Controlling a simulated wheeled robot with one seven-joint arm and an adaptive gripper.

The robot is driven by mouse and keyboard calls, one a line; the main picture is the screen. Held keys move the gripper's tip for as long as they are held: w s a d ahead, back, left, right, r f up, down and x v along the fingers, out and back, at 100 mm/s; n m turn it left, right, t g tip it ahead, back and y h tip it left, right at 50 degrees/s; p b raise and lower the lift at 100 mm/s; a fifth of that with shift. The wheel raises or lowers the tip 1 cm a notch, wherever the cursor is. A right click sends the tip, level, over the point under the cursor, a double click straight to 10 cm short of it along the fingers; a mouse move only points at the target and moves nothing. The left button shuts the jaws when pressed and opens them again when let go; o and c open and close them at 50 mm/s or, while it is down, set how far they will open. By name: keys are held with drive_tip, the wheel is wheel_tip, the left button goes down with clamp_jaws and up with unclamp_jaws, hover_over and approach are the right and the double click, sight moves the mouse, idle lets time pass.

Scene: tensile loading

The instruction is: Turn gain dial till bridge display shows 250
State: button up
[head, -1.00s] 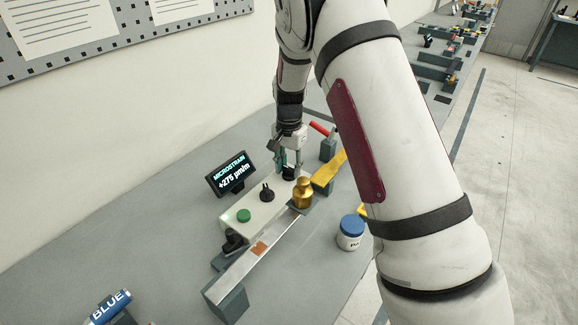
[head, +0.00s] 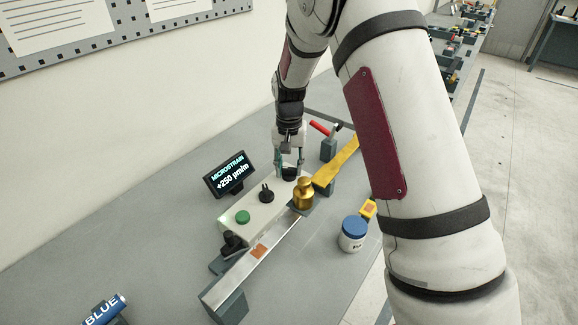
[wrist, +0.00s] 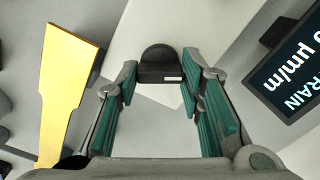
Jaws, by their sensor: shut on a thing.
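The bridge display (head: 230,174) stands behind the white bridge box (head: 255,222) and reads MICROSTRAIN +250 µm/m. In the wrist view only part of the display (wrist: 290,75) shows, upside down. My gripper (head: 289,168) reaches down to the right end of the box. It is shut on the black gain dial (head: 289,174), with one green-padded finger on each side. In the wrist view the dial (wrist: 158,66) sits between the fingertips of my gripper (wrist: 159,86). A white mark shows on the dial's side.
A black knob (head: 266,193) and a green button (head: 242,216) are on the box. A brass weight (head: 303,194) stands at the beam (head: 245,268). A yellow bar (head: 338,165), a red-handled clamp (head: 320,128) and a blue-lidded jar (head: 354,232) are close by on the right.

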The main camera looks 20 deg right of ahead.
sight(289, 168)
drive_tip(key=o, duration=1.2)
drive_tip(key=shift+c, duration=0.2)
wheel_tip(289, 168, up, 12)
